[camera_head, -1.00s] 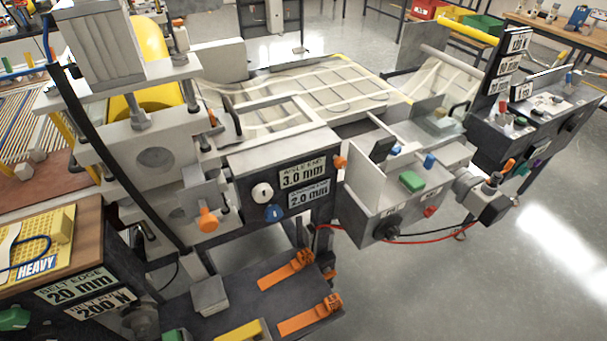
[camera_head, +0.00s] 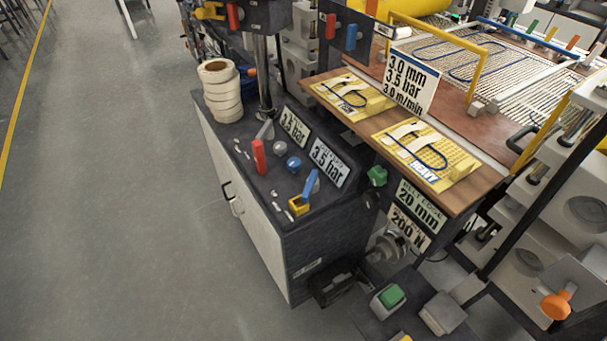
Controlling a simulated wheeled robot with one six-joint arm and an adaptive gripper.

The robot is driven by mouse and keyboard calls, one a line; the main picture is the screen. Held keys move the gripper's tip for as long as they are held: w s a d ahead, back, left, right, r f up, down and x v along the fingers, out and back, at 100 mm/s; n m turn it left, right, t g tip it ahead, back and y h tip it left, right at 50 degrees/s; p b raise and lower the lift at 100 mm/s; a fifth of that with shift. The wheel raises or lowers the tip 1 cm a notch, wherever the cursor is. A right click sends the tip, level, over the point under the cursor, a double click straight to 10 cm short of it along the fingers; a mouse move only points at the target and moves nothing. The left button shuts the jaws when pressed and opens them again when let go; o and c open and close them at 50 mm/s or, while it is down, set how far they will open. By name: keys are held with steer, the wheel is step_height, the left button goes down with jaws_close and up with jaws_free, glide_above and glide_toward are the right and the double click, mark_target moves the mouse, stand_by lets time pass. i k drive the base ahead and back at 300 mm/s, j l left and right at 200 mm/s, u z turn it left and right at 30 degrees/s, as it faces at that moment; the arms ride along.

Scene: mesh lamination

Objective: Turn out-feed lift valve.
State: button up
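I cannot tell which control is the out-feed lift valve; no readable label names it. A dark-topped cabinet (camera_head: 251,258) stands in the middle. On it are an upright red handle (camera_head: 259,157), a blue lever (camera_head: 311,184) tilted up from a yellow base, and a blue knob (camera_head: 294,163) by a grey one. Two plates (camera_head: 327,163) behind them read 3.5 bar. More handles, red (camera_head: 330,26) and blue (camera_head: 351,38), hang on a panel at the top. My gripper is not in view.
Tape rolls (camera_head: 223,108) stand on the cabinet's back left. A wooden bench (camera_head: 462,203) with yellow boards adjoins at right. Machine blocks with an orange knob (camera_head: 556,305) fill the lower right. Open grey floor (camera_head: 110,200) lies to the left.

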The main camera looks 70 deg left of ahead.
mark_target(312, 185)
steer(key=u, duration=1.65)
steer(key=k, duration=0.25)
